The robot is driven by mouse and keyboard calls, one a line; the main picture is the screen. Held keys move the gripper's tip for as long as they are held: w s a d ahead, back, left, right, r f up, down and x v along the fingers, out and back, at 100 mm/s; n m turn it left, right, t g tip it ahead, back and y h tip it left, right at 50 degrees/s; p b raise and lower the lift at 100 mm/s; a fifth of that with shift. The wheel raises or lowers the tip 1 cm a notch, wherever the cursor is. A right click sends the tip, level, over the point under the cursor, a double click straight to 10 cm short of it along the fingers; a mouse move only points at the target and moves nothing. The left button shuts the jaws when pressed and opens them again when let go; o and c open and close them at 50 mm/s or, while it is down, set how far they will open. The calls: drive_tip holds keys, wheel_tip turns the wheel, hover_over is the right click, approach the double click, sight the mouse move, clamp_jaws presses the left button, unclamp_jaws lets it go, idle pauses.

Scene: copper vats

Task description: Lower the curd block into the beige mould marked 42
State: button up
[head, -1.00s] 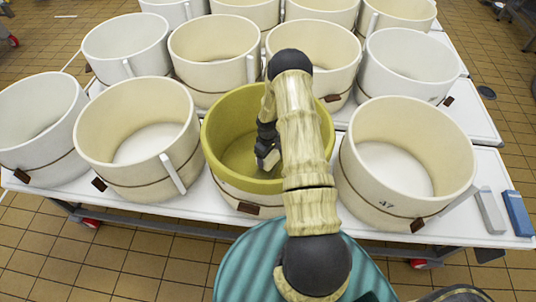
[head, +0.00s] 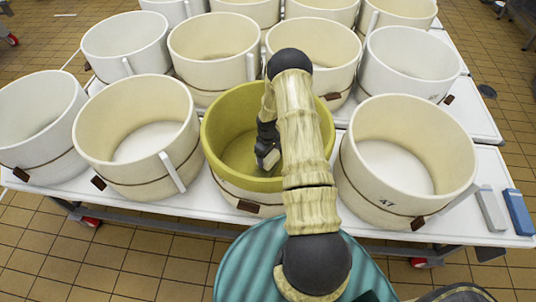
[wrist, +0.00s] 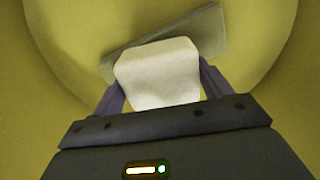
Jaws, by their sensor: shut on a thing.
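The curd block (wrist: 160,74) is off-white with rounded edges and sits between the two fingers of my gripper (wrist: 158,88) in the wrist view. In the head view my gripper (head: 267,158) is down inside a round mould (head: 219,132) with a yellow-green inside and a beige outer wall. My gripper is shut on the block. A flat grey-green slab (wrist: 212,36) shows beyond the block inside this mould. I cannot tell whether the block touches the floor or the slab. My arm hides part of the mould, and I see no number on it. No 42 is readable anywhere.
White and beige moulds fill the rows behind. A grey block (head: 490,209) and a blue block (head: 518,212) lie at the white table's (head: 222,198) right end.

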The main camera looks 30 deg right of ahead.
drive_tip(key=shift+f+b, duration=0.55)
drive_tip(key=shift+f, duration=0.2)
idle(0.7)
drive_tip(key=o, duration=1.2)
drive_tip(key=shift+o, duration=0.2)
wheel_tip(320, 180, up, 17)
drive_tip(key=shift+r, duration=0.2)
drive_tip(key=shift+r, duration=0.1)
